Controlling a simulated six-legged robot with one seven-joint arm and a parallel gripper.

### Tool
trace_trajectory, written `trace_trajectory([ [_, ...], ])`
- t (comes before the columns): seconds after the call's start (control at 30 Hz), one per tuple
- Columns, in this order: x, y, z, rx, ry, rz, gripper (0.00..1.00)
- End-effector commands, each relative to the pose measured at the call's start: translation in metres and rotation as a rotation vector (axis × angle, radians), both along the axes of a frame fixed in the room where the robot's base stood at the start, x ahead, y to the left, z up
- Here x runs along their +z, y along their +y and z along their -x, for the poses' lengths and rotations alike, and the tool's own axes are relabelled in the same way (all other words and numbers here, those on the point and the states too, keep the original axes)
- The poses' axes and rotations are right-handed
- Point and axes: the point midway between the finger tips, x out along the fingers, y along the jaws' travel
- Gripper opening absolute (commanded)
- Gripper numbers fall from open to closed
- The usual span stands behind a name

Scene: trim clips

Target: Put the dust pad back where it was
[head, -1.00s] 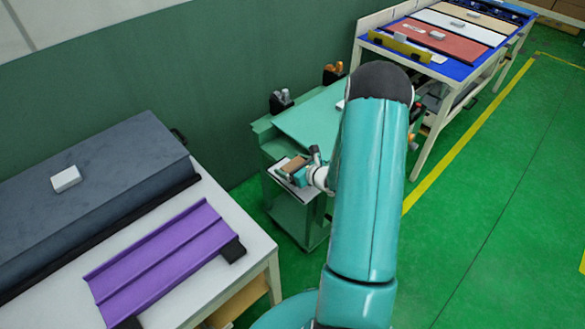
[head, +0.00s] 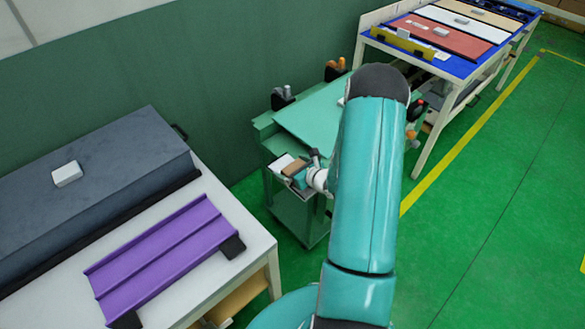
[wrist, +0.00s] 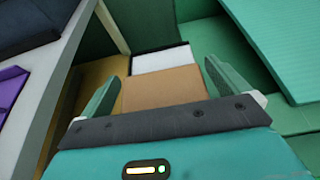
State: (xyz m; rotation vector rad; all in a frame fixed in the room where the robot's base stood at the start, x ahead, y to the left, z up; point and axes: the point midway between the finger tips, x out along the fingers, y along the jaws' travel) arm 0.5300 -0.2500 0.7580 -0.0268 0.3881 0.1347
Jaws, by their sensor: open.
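A tan block (wrist: 163,86) lies between the spread fingers of my gripper (wrist: 160,71) in the wrist view, with slim gaps showing beside it. The tan block also shows at the gripper in the head view (head: 295,167). A white flat surface (wrist: 162,59) is just beyond the tan block, at the near end of the green cart (head: 310,125). I cannot tell for sure which piece is the dust pad. My gripper is open, low over the cart's near end; whether it touches the block is unclear.
A white table (head: 240,235) at left holds a dark grey block (head: 105,165) with a white pad (head: 67,174) on it, and a purple panel (head: 165,255). A blue-topped table (head: 455,66) with panels stands at back right. Green floor at right is clear.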

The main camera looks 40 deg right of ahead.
Motion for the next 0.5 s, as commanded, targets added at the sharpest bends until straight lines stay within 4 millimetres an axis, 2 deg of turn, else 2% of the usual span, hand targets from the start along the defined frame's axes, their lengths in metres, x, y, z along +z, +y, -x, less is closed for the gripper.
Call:
trace_trajectory([
  [0.17, 0.010, -0.005, 0.024, -0.002, 0.001, 0.000, 1.00],
  [0.5, 0.037, -0.014, 0.090, -0.003, 0.000, 0.001, 1.00],
])
